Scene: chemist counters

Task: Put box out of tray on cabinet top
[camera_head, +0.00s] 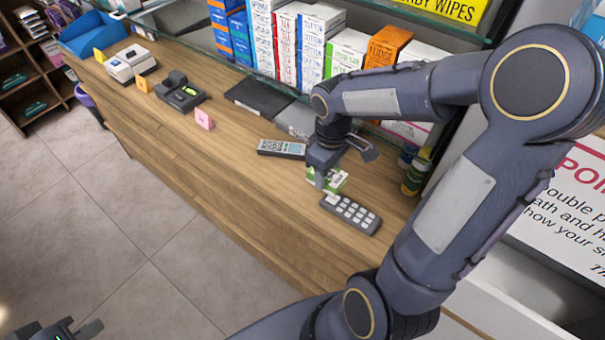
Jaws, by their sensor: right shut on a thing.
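My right gripper (326,181) reaches down to the wooden cabinet top (240,175) near its front edge. It is shut on a small green and white box (341,180), which the fingers partly hide. I cannot tell whether the box touches the wood. A blue tray (92,36) stands at the far left end of the top. A flat grey tray-like item (294,119) lies behind the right gripper, partly hidden by my arm. My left gripper (80,330) shows only partly at the bottom left, away from the cabinet; its opening is unclear.
A grey keypad remote (350,213) lies just in front of the box, and another remote (281,148) lies to its left. A dark flat case (258,97), a black device (180,92) and a pink card (204,119) stand further left. Upright cartons (287,45) line the back.

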